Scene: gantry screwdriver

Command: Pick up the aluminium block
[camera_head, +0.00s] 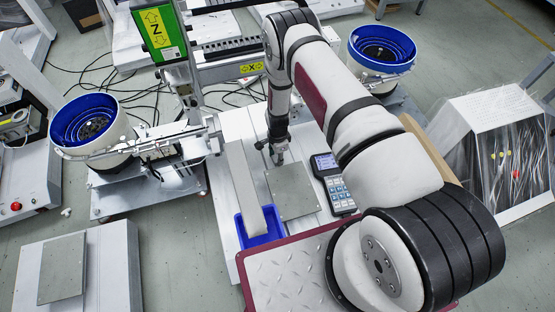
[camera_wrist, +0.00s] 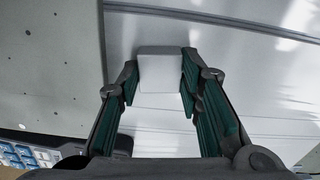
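A small pale grey block, the aluminium block (camera_wrist: 160,72), shows in the wrist view between the two fingertips of my gripper (camera_wrist: 160,80). The fingers stand apart with green pads, one on each side of the block, and their tips look very near its sides. I cannot tell whether both pads touch it. In the head view my gripper (camera_head: 276,156) points down beside the grey plate and the long pale beam; the block cannot be made out there.
A grey plate (camera_head: 292,192) lies to the right of a long pale beam (camera_head: 243,180). A blue bin (camera_head: 259,240) is at the beam's front end. A keypad device (camera_head: 334,184) lies to the right. Blue-rimmed bowls (camera_head: 90,128) and (camera_head: 382,50) stand on either side.

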